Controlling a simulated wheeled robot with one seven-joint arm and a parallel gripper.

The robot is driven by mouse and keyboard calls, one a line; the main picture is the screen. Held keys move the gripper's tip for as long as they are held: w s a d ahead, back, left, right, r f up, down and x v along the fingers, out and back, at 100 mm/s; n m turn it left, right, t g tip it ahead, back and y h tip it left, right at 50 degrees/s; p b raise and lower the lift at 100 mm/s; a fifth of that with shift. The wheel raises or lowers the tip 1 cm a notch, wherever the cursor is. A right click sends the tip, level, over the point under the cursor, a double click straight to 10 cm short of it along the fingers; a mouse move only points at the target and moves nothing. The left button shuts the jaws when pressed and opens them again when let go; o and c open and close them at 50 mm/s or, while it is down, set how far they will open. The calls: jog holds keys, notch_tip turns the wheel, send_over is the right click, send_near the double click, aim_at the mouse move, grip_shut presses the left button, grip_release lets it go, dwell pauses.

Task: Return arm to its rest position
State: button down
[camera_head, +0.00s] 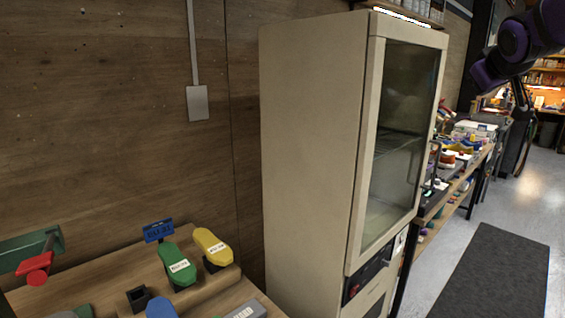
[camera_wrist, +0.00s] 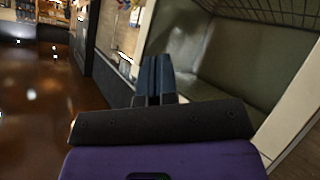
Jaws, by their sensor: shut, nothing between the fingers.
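My gripper (camera_wrist: 154,62) shows in the wrist view with its two dark fingers together, shut and empty.
A wooden bench (camera_head: 95,275) at the lower left holds green and yellow shoe forms (camera_head: 212,247) and a red clamp-like tool (camera_head: 36,268). A cluttered workbench (camera_head: 465,180) stands right of the cabinet. A dark mat (camera_head: 495,270) lies on open floor.

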jog(key=s+a+f+g+y, duration=0.1)
jog(key=s+a+f, duration=0.3)
jog(key=s, duration=0.6)
jog(key=s+a+f+m+g+y, duration=0.1)
jog(key=s+a+f+g, duration=0.2)
jog(key=s, duration=0.7)
jog(key=s+a+f+m+g+y, duration=0.1)
jog(key=s+a+f+g+y, duration=0.1)
jog(key=s+a+f, duration=0.4)
jog(key=s+f, duration=0.1)
jog(key=s, duration=0.4)
jog(key=shift+a+f, duration=0.3)
jog(key=shift+f, duration=0.1)
jog(key=shift+s, duration=0.1)
